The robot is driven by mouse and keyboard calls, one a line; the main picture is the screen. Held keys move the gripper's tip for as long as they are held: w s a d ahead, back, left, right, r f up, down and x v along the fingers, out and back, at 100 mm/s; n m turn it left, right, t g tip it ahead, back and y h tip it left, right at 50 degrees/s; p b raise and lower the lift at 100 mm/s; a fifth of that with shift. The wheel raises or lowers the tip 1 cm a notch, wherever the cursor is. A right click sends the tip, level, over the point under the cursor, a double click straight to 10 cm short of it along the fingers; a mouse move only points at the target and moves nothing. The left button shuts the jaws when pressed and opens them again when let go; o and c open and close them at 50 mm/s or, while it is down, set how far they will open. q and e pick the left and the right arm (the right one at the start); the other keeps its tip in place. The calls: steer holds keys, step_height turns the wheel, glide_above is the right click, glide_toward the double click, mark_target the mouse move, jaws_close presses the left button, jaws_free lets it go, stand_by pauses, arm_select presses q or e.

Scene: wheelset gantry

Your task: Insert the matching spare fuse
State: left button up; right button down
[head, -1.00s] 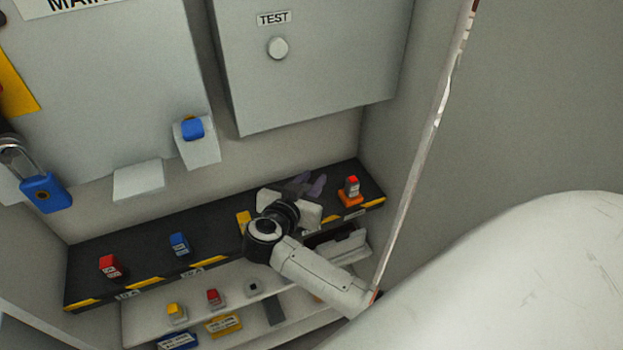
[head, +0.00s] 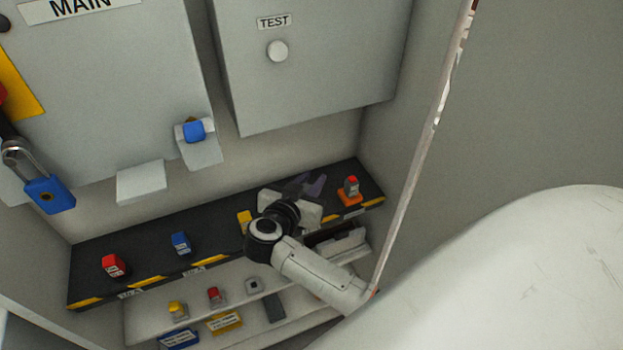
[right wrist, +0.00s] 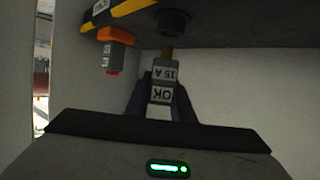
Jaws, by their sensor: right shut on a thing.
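My right gripper (head: 308,186) is over the black fuse strip (head: 215,252), between a yellow fuse (head: 244,221) and a red fuse in an orange base (head: 351,188). In the right wrist view my right gripper (right wrist: 161,100) is shut on a grey fuse (right wrist: 163,78) labelled "15 A" and "OK". That view appears upside down. The fuse's brown end points at a dark round socket (right wrist: 174,22) on the strip and lies close to it. I cannot tell whether they touch. The head view hides the held fuse. My left gripper is not in view.
A red fuse (head: 114,266) and a blue fuse (head: 180,243) stand on the strip's left part. A pale lower shelf (head: 140,329) carries several small fuses and labelled blocks. The TEST box (head: 330,85) hangs above. The cabinet's right wall (head: 480,130) is near.

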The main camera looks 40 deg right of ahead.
steer(key=shift+f+b, duration=0.6)
steer(key=shift+f, duration=0.7)
stand_by(0.5)
steer(key=c, duration=1.5)
jaws_free()
steer(key=shift+o, duration=0.2)
step_height(320, 180, up, 10)
steer(key=p, duration=0.1)
steer(key=shift+r, duration=0.1)
